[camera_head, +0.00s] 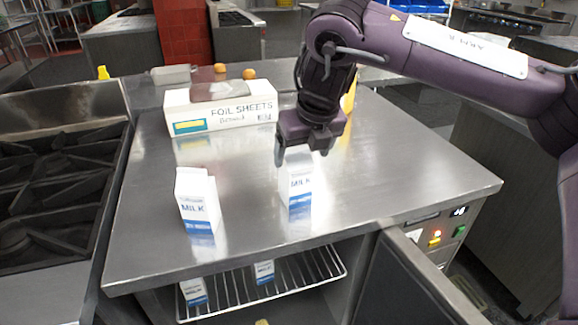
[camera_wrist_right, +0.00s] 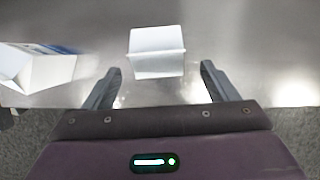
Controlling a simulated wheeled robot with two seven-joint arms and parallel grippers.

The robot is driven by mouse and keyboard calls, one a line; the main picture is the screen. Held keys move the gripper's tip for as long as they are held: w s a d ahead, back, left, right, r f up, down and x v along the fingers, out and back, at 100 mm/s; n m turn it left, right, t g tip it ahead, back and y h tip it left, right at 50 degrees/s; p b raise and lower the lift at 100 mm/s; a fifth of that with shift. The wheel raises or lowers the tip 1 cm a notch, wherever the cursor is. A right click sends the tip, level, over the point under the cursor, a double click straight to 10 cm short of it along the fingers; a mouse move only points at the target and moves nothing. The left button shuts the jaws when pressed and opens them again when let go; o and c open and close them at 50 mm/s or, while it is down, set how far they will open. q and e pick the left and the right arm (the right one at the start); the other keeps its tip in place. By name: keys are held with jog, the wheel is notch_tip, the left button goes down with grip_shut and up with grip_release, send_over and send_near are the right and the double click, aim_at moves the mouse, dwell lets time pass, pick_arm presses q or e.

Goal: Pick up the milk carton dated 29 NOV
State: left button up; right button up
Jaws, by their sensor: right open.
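One milk carton (camera_head: 300,184) stands upright on the steel counter, below my right gripper (camera_head: 301,152). The gripper is open and points down, its fingers near the carton's top. In the right wrist view, this carton's white top (camera_wrist_right: 157,50) lies centrally, in line with the gap between the open fingertips (camera_wrist_right: 161,68). Another milk carton (camera_head: 195,200) stands upright to the left on the counter; in the right wrist view a carton (camera_wrist_right: 38,68) shows at the left edge. Two more cartons (camera_head: 194,291) (camera_head: 264,271) are on the rack below. No date is readable. My left gripper is out of view.
A foil sheets box (camera_head: 222,108) lies toward the back of the counter (camera_head: 400,165). Small orange-brown round items (camera_head: 249,74) are behind it. A stove (camera_head: 55,175) adjoins at left. A wire rack (camera_head: 305,275) is under the counter, with an open door (camera_head: 415,285) beside it.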

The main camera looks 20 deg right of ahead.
aim_at(301, 164)
jog(key=shift+w+f, duration=0.2)
jog(key=shift+f, duration=0.15)
jog(key=shift+f+b, duration=0.35)
jog(key=shift+f, duration=0.45)
jog(key=shift+w+a+f, duration=0.1)
jog(key=shift+f, duration=0.3)
jog(key=x, duration=0.2)
jog(key=shift+w+f+b, duration=0.1)
jog(key=shift+f+b, duration=0.25)
jog(key=shift+f, duration=0.05)
jog(key=shift+x, duration=0.75)
jog(key=shift+w, duration=0.1)
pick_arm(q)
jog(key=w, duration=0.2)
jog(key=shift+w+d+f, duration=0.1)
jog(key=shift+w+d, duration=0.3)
